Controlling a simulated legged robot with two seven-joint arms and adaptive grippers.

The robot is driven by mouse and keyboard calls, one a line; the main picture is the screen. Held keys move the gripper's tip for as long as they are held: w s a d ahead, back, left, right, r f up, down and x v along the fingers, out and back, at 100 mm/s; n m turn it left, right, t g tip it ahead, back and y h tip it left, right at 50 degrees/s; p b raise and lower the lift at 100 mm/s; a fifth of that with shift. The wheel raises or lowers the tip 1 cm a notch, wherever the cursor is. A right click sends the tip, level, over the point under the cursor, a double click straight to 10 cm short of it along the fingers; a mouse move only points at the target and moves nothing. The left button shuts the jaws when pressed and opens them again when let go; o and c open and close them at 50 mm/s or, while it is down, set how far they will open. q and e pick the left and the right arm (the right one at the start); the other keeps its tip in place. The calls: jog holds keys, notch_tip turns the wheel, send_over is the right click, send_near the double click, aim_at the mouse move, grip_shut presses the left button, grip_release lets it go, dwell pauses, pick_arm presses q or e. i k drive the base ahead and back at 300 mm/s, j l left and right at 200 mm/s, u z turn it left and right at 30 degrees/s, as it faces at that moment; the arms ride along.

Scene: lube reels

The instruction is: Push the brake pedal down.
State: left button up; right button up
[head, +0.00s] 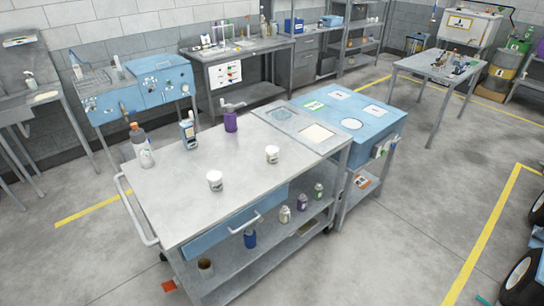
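A metal cart (190,205) with a blue drawer stands in the foreground. A small flat red piece (168,286) shows low at the cart's near left corner, close to the floor. It may be a brake pedal at a caster; it is too small to tell, and I cannot tell whether it is up or down. Neither of my grippers is in the head view.
A wheel (520,280) is at lower right. Floor left of the cart and between it and the yellow line is clear.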

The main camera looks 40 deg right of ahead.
aim_at(170, 286)
jog(key=i+j+z, duration=0.1)
jog(key=i+j, duration=0.15)
jog(key=i+j+z, duration=0.1)
jog(key=i+j, duration=0.15)
jog(key=j, duration=0.15)
jog(key=i+j+z, duration=0.1)
jog(key=i+j, duration=0.4)
jog(key=j, duration=0.2)
jog(key=i+j+z, duration=0.25)
jog(key=i+j, duration=0.2)
jog(key=j, duration=0.3)
jog(key=i+j+z, duration=0.1)
jog(key=j, duration=0.35)
jog(key=i+j+z, duration=0.1)
jog(key=i+j, duration=0.15)
jog(key=j, duration=0.15)
